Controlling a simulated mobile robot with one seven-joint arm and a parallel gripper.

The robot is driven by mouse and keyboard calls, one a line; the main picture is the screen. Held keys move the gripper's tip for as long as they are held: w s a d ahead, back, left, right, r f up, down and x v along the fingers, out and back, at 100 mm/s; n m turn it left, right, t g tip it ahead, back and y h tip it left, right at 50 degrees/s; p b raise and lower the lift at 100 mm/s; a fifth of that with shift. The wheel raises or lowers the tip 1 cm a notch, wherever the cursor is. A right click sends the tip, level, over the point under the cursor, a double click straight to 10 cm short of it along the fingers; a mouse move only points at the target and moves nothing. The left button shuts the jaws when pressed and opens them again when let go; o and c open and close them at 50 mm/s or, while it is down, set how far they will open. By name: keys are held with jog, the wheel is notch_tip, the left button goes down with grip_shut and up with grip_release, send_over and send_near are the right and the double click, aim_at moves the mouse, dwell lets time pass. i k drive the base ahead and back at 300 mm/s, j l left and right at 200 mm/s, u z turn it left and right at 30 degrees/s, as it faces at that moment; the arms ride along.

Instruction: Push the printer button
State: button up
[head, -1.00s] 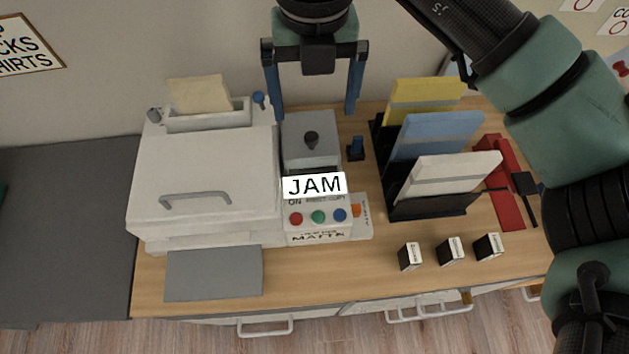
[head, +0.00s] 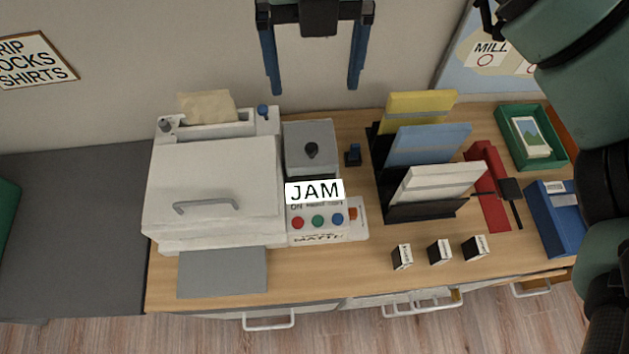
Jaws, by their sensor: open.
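The white printer (head: 215,180) stands on the left part of the wooden desk, with paper in its rear feed. A "JAM" sign (head: 314,191) shows just behind the buttons; small panel lettering is partly unreadable. My gripper (head: 315,85) is open and empty, its two blue fingers pointing down, beyond and above the panel, apart from it.
A grey lidded box (head: 309,145) stands behind the panel. A black file rack (head: 425,210) with yellow, blue and white folders is right of it. Several small boxes (head: 440,251) line the front. A red stapler-like object (head: 488,185), green tray (head: 503,120) and blue box (head: 550,210) are farther right.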

aim_at(297, 222)
jog(key=k, duration=1)
